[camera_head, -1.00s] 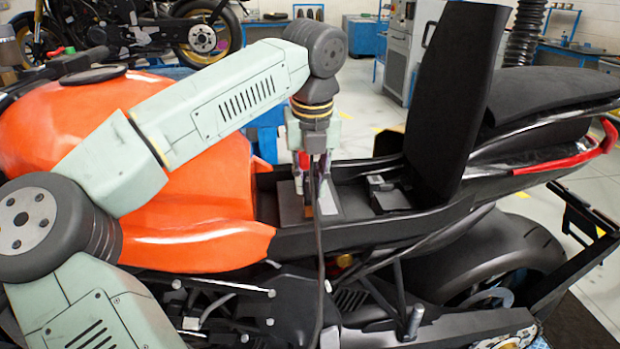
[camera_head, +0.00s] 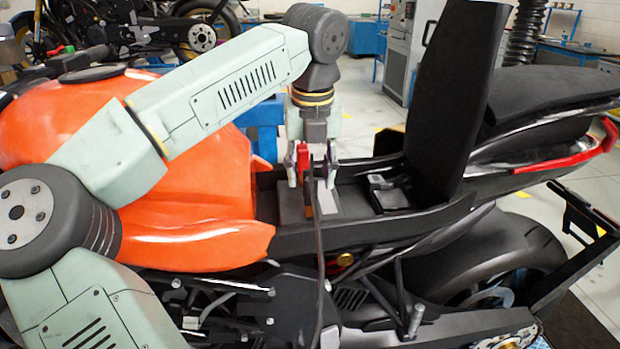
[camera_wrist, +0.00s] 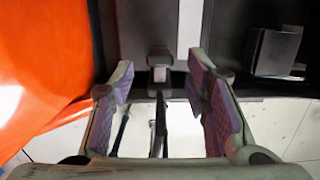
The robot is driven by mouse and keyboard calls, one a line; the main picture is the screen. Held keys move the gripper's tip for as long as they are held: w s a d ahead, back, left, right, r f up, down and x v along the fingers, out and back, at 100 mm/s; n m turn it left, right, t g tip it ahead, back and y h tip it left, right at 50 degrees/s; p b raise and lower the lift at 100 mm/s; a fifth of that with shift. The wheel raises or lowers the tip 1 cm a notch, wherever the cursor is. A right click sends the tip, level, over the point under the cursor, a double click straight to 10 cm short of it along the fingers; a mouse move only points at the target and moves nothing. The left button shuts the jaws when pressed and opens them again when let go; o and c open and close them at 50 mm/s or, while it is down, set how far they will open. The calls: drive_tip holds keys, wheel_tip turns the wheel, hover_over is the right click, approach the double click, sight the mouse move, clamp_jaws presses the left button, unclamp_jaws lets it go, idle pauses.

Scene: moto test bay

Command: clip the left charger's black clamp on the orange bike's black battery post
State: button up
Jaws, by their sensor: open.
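My gripper (camera_head: 313,168) is open above the orange bike's (camera_head: 130,130) open seat bay; its purple-padded fingers (camera_wrist: 166,105) stand apart in the wrist view. Between them a narrow dark piece (camera_wrist: 158,125), seemingly the black clamp seen edge-on, stands clear of both pads. Its upper end meets a small grey block (camera_wrist: 160,57) at the battery's edge, perhaps the post; whether it grips there I cannot tell. A black cable (camera_head: 319,235) hangs from this spot down the bike's near side. The battery (camera_head: 291,207) is dark with a pale strip. A red piece (camera_head: 304,157) shows among the fingers.
The raised black seat (camera_head: 455,95) stands right of the bay. A small black box (camera_head: 388,197) lies in the bay, right of the battery. Another motorcycle (camera_head: 150,35), a grey cabinet (camera_head: 412,45) and blue benches are behind. The charger is not recognisable here.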

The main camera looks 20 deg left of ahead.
wheel_tip(320, 180, up, 10)
drive_tip(key=s, duration=0.1)
drive_tip(key=shift+s+d, duration=0.2)
drive_tip(key=shift+d, duration=0.1)
